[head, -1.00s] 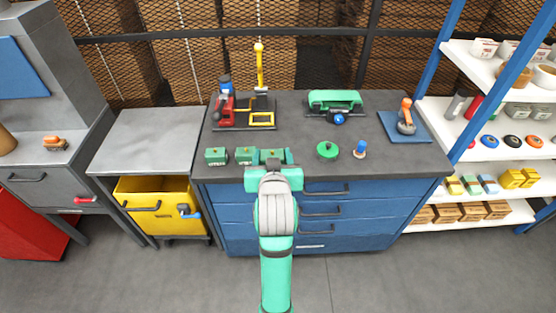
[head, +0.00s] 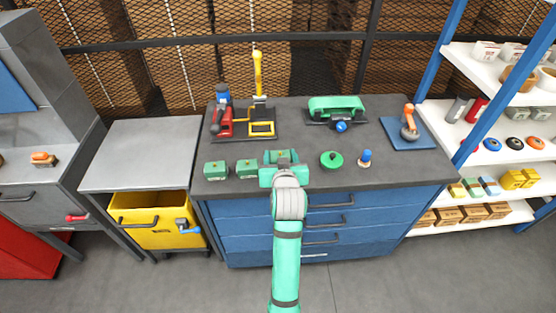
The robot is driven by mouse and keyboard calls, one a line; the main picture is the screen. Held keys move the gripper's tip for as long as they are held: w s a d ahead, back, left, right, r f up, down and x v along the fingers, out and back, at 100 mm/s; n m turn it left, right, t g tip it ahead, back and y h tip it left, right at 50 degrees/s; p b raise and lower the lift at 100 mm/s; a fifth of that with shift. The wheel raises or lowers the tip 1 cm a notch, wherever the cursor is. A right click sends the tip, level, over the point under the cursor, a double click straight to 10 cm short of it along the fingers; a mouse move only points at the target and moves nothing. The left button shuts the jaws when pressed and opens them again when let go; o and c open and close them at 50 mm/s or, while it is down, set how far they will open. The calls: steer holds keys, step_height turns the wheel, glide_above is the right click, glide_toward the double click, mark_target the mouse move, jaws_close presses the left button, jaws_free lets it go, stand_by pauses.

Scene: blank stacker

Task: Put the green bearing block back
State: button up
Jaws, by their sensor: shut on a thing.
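Two green bearing blocks stand side by side near the front left of the dark bench top: the left one (head: 214,170) and the right one (head: 246,169). My green gripper (head: 282,159) is just right of them, near the bench's front edge. It is shut on a third green block (head: 283,154), of which only a small part shows between the jaws. The jaws and wrist hide the rest, and I cannot tell whether the block touches the bench.
On the blue-drawer bench (head: 390,173), a round green knobbed part (head: 331,160) and a blue-topped peg (head: 365,158) stand right of my gripper. Behind are a red and yellow press (head: 260,110) and a green machine (head: 336,108). A yellow bin (head: 150,235) sits left, shelves (head: 500,160) right.

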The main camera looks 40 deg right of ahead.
steer(key=shift+w+d+f, duration=0.15)
steer(key=shift+w+f, duration=0.1)
steer(key=shift+f, duration=0.1)
steer(key=shift+w+d+f, duration=0.1)
steer(key=shift+w+f, duration=0.05)
steer(key=shift+f, duration=0.45)
steer(key=shift+w+d+f, duration=0.1)
steer(key=shift+w+f, duration=0.05)
steer(key=shift+f, duration=0.4)
steer(key=shift+a+f, duration=0.15)
steer(key=shift+f, duration=0.4)
steer(key=shift+s+f, duration=0.15)
steer(key=shift+f, duration=0.05)
steer(key=o, duration=1.7)
steer(key=shift+o, duration=0.2)
steer(key=shift+r, duration=0.1)
steer(key=shift+s, duration=0.15)
steer(key=v, duration=1.1)
steer(key=shift+s+a, duration=0.2)
steer(key=shift+s, duration=0.05)
